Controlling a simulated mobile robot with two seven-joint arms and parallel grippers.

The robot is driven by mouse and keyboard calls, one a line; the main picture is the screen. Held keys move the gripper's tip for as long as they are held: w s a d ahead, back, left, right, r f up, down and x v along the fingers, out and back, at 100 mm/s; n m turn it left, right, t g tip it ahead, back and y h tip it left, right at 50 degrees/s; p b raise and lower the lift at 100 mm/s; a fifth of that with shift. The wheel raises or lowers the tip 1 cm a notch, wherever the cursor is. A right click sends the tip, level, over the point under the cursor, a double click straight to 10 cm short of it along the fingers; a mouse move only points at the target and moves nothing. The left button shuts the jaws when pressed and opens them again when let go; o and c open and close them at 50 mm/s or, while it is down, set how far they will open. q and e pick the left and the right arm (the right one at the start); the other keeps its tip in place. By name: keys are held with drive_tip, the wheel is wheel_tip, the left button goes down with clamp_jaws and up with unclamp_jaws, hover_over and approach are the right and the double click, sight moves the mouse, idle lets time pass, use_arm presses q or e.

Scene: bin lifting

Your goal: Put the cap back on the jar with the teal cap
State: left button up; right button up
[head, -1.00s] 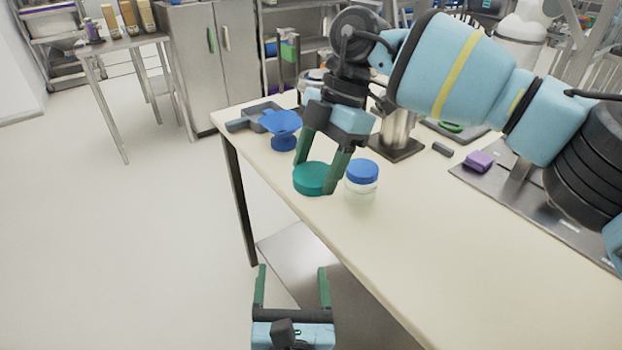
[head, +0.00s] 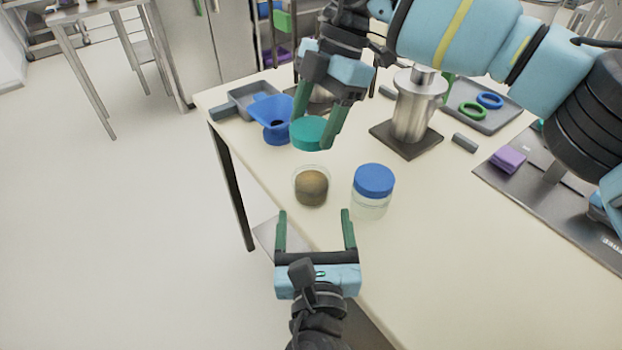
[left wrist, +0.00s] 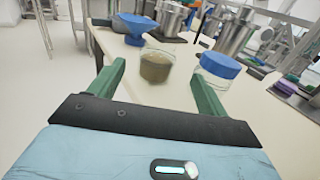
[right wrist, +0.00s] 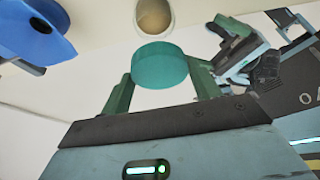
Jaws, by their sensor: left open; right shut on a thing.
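The teal cap (head: 308,132) is held between the fingers of my right gripper (head: 318,128), raised above the table behind the open jar. The cap also shows between the fingertips in the right wrist view (right wrist: 159,66). The open jar (head: 311,186) is clear with brown contents and stands upright near the table's front edge. It shows in the left wrist view (left wrist: 156,66) ahead of my fingers. My left gripper (head: 315,215) is open and empty, just in front of the open jar, its fingers spread to either side.
A jar with a blue cap (head: 373,183) stands right of the open jar. A blue funnel (head: 274,118) and a grey tray (head: 252,97) lie at the left back. A metal cylinder on a dark base (head: 408,140) stands behind.

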sight(311, 161)
drive_tip(key=shift+s, duration=0.1)
use_arm(q)
drive_tip(key=w, duration=1.2)
drive_tip(key=shift+a, duration=0.25)
drive_tip(key=c, duration=1.2)
use_arm(e)
drive_tip(key=shift+f, duration=2.5)
